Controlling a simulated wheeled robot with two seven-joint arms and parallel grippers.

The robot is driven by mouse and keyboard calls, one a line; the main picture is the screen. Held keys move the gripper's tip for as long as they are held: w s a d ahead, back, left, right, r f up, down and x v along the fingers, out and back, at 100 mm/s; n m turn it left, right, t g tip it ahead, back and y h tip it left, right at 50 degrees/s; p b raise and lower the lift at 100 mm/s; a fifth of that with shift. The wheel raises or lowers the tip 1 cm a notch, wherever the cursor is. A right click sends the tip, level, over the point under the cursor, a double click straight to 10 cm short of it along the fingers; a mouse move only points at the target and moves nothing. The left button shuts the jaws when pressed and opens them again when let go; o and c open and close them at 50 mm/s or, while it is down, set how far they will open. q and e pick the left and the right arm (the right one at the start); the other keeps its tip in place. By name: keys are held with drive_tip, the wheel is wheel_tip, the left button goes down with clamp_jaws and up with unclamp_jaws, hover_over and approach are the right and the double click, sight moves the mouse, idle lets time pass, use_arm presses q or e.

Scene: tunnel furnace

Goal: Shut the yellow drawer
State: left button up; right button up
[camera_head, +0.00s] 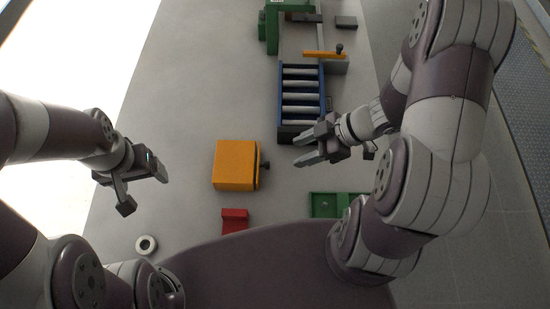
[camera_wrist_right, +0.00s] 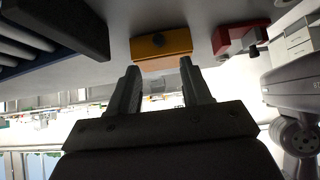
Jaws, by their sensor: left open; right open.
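The yellow drawer unit (camera_head: 235,165) sits on the grey surface near the middle of the head view, its dark knob (camera_head: 265,165) facing right. A narrow dark line runs beside its front panel; I cannot tell how far the drawer is out. In the right wrist view the yellow front (camera_wrist_right: 160,45) lies beyond the fingertips. My right gripper (camera_head: 304,149) is open and empty, right of the knob and apart from it. Its two fingers (camera_wrist_right: 159,68) are spread in the right wrist view. My left gripper (camera_head: 145,190) is open and empty, left of the yellow unit.
A blue-framed roller conveyor (camera_head: 302,95) stands behind my right gripper. A red block (camera_head: 234,220) and a green tray (camera_head: 324,205) lie nearer me. A white ring (camera_head: 146,245) lies at front left. The surface left of the yellow unit is mostly clear.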

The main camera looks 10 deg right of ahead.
drive_tip(key=b+x, duration=0.1)
drive_tip(key=x, duration=0.7)
drive_tip(key=shift+w+a+f+b, duration=0.1)
drive_tip(key=shift+w+f+b, duration=0.1)
drive_tip(key=shift+b, duration=0.1)
drive_tip(key=shift+w+a+f, duration=0.1)
drive_tip(key=shift+a+f, duration=0.35)
drive_tip(key=shift+a, duration=0.05)
